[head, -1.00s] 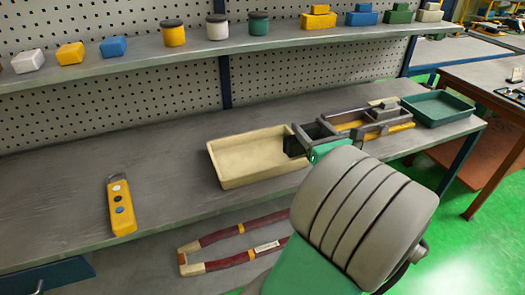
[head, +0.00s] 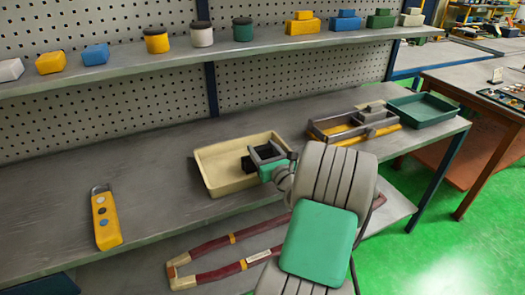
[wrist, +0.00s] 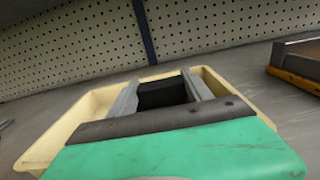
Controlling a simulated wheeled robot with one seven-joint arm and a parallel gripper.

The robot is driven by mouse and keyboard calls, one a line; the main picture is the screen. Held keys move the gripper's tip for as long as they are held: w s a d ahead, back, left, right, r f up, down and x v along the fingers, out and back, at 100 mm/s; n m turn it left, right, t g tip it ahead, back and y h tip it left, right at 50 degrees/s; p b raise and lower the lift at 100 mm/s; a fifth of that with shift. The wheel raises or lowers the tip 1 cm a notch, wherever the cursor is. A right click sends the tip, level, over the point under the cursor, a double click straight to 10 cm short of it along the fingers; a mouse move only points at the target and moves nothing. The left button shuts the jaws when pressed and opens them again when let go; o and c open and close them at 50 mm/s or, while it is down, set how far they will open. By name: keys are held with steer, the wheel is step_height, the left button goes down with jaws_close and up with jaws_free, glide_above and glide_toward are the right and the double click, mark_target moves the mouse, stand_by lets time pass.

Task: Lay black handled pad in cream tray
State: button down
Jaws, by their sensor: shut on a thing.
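The cream tray (head: 212,174) sits on the grey bench in the head view, and its rim also shows in the wrist view (wrist: 62,120). My gripper (head: 264,152) is over the right part of the tray. It is shut on the black handled pad (head: 252,163), which shows dark between the fingers in the wrist view (wrist: 162,94). The pad is inside the tray's outline. I cannot tell whether it touches the tray floor. Its handle is hidden by the fingers.
Right of the tray stand a grey and yellow fixture (head: 350,125) and a green tray (head: 424,110). A yellow handset (head: 105,218) lies at the left. A shelf (head: 150,67) with several small blocks and jars runs above. The bench between handset and tray is clear.

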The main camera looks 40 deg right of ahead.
steer(key=shift+c, duration=2.2)
jaws_free()
steer(key=shift+f, duration=0.1)
steer(key=shift+s, duration=0.3)
steer(key=v, duration=1)
steer(key=shift+s+a+b, duration=0.1)
steer(key=shift+s+b, duration=0.25)
steer(key=shift+s, duration=0.05)
steer(key=shift+s+a+r, duration=0.2)
steer(key=shift+s+r, duration=0.05)
steer(key=shift+s, duration=0.05)
